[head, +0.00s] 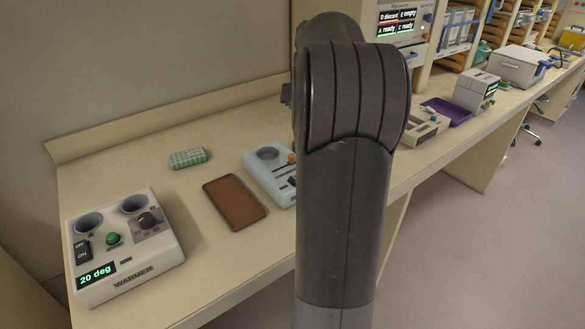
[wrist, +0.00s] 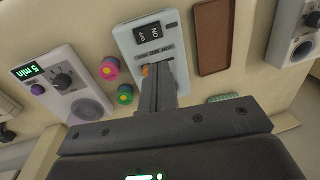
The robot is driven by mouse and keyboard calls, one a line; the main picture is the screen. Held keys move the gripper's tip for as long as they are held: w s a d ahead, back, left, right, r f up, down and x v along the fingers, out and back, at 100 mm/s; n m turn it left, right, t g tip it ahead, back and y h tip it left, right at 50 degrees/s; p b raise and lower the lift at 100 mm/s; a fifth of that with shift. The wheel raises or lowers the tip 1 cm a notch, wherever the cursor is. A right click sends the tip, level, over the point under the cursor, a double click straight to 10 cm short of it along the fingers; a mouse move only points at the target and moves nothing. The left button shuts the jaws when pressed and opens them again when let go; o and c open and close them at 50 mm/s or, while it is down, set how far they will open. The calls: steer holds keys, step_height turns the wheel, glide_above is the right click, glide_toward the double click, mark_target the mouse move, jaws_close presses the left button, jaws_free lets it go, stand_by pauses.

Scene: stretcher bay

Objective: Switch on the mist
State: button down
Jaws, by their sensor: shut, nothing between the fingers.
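A pale blue unit (head: 262,173) stands on the bench and is partly hidden by my arm in the head view. In the wrist view the pale blue unit (wrist: 179,22) shows a black rocker switch (wrist: 148,33) marked OFF and ON, small lettering I cannot read, and an orange knob (wrist: 145,71). I cannot tell which way the rocker is set. My gripper (wrist: 158,72) is shut and empty, its fingers over the unit's lower part beside the orange knob and below the rocker. I cannot tell whether they touch the unit. The head view hides my gripper behind my arm.
A brown tray (head: 235,203), a green checked case (head: 188,158) and a warmer (head: 125,245) reading 20 deg stand left of the unit. In the wrist view, a timer-like box (wrist: 62,82) reading 5 min, a pink-topped item (wrist: 109,68) and a green-topped item (wrist: 125,94) are near.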

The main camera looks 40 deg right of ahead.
steer(key=shift+d+f, duration=0.1)
steer(key=shift+d, duration=0.25)
steer(key=f, duration=0.4)
steer(key=a+f, duration=0.1)
steer(key=f, duration=0.4)
steer(key=a+f, duration=0.1)
steer(key=f, duration=0.4)
steer(key=shift+a, duration=0.1)
steer(key=shift+a, duration=0.1)
steer(key=shift+f+h, duration=0.15)
steer(key=shift+h, duration=0.15)
